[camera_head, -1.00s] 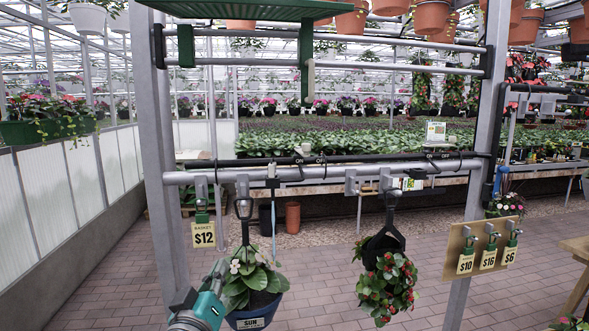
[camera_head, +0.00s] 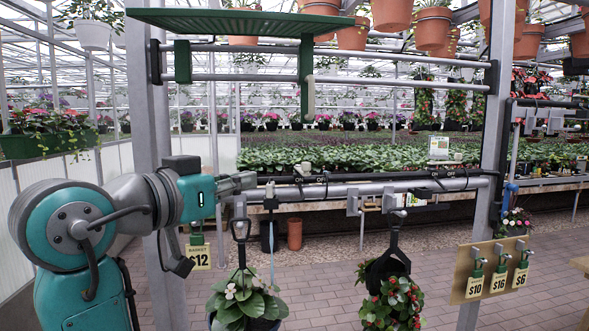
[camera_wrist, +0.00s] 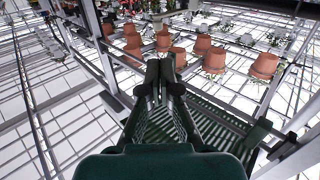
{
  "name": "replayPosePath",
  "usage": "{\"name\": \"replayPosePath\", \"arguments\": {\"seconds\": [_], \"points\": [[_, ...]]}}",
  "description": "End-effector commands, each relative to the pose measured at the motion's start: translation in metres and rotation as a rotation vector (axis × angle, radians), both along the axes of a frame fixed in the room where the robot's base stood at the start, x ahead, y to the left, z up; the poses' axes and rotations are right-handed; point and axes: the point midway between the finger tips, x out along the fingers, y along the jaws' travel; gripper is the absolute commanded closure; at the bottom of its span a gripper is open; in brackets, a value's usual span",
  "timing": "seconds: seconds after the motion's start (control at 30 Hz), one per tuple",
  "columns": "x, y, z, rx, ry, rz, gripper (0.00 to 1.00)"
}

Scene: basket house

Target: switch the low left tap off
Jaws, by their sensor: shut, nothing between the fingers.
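The low left tap (camera_head: 299,180) is on the dark pipe of the lower rail, by small ON and OFF labels. Which label its lever points at is too small to tell. My gripper (camera_head: 252,181) reaches in from the left, level with the rail and a short way left of the tap; no contact between them is clear. Its fingers are together and empty, and they also show in the wrist view (camera_wrist: 160,68), pointing towards hanging pots. The tap cannot be made out in the wrist view.
A white-flowered basket (camera_head: 247,303) and a red-flowered basket (camera_head: 392,300) hang below the rail (camera_head: 350,190). A $12 tag (camera_head: 199,257) hangs left. A green shelf (camera_head: 240,22) is above. A second tap (camera_head: 440,182) is further right. The paved floor is open.

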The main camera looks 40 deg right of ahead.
Motion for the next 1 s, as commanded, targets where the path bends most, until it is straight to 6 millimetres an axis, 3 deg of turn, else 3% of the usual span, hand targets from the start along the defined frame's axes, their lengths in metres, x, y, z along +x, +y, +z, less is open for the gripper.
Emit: {"name": "replayPosePath", "arguments": {"seconds": [0.57, 1.0], "points": [[-0.002, -0.007, 0.003, 0.012, -0.010, -0.011, 1.00], [0.011, -0.079, 0.001, 0.011, -0.009, -0.013, 1.00]]}}
